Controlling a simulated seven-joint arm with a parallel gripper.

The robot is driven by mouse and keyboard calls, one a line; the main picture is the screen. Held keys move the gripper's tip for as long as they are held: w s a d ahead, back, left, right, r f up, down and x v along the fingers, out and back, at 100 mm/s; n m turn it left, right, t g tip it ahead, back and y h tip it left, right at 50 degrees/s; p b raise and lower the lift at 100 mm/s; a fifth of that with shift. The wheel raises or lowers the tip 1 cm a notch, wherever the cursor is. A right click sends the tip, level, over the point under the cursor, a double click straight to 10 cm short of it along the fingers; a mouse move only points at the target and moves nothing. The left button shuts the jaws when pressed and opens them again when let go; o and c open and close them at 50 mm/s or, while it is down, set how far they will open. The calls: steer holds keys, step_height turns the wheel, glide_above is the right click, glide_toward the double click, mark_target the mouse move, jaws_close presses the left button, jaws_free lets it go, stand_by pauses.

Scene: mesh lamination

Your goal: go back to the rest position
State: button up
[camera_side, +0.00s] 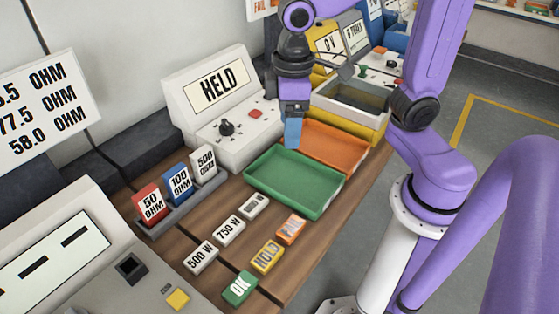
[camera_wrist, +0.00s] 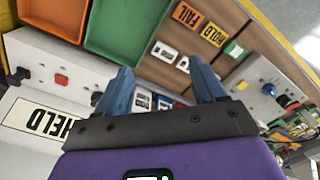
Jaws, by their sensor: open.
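My gripper (camera_side: 292,128) hangs above the bench, near the back edge of the green tray and beside the instrument showing HELD. In the wrist view my gripper (camera_wrist: 160,88) has its two blue fingers spread apart with nothing between them. In the side view the fingers are seen nearly edge-on and overlap. The rest position is not marked in either view.
The green tray (camera_side: 252,192) and orange tray (camera_side: 357,162) look empty. The HELD instrument (camera_side: 233,147) stands to the left. Red, blue and white blocks sit in a rack (camera_side: 182,208). Label tiles, including OK (camera_side: 240,289), lie in front. A grey-yellow bin (camera_side: 340,115) stands behind.

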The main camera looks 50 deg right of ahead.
steer(key=s+d+f+n, duration=0.1)
steer(key=s+d+n, duration=0.1)
steer(key=s, duration=0.4)
steer(key=s+d+f+n, duration=0.2)
steer(key=s, duration=0.4)
steer(key=shift+d+f, duration=0.15)
steer(key=shift+d, duration=0.15)
steer(key=shift+w, duration=0.1)
stand_by(0.7)
